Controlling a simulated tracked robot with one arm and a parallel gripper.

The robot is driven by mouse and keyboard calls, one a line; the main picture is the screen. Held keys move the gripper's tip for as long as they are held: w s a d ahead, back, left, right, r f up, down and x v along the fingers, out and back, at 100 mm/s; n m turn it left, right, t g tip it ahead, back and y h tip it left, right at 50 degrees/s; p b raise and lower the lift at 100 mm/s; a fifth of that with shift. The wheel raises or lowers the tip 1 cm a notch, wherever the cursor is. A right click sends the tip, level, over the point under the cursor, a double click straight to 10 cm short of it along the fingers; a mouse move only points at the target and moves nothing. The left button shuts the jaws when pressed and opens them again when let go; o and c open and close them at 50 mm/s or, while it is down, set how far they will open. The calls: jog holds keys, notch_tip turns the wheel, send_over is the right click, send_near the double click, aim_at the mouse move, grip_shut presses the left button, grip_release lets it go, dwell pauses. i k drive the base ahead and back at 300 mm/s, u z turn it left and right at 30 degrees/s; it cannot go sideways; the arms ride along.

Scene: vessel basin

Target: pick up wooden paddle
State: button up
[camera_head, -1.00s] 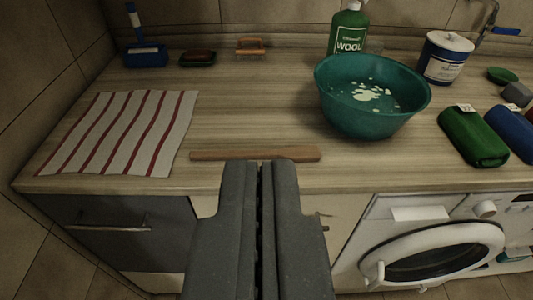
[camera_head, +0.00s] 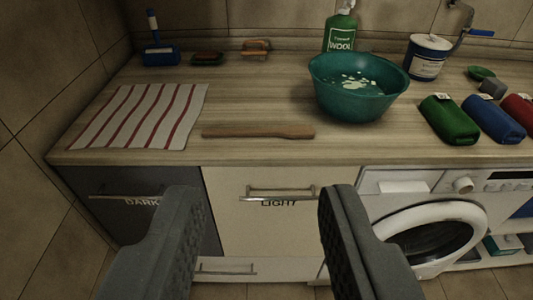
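The wooden paddle (camera_head: 258,132) is a flat brown strip lying crosswise on the wooden counter (camera_head: 300,152), near its front edge. It lies between the striped cloth and the green basin. My gripper (camera_head: 262,192) is open and empty, its two dark grey fingers wide apart. In the picture the fingertips are below the paddle, in front of the cabinet fronts, and they do not touch it.
A teal basin (camera_head: 335,98) with foamy water stands right of the paddle. A red-striped cloth (camera_head: 142,115) lies to the left. Rolled green (camera_head: 449,119) and blue (camera_head: 493,119) towels lie right. A green WOOL bottle (camera_head: 340,32) and white-blue tub (camera_head: 426,58) stand behind.

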aim_at(290, 132)
jog(key=z, duration=0.6)
jog(key=i, duration=1.15)
jog(key=u, duration=0.15)
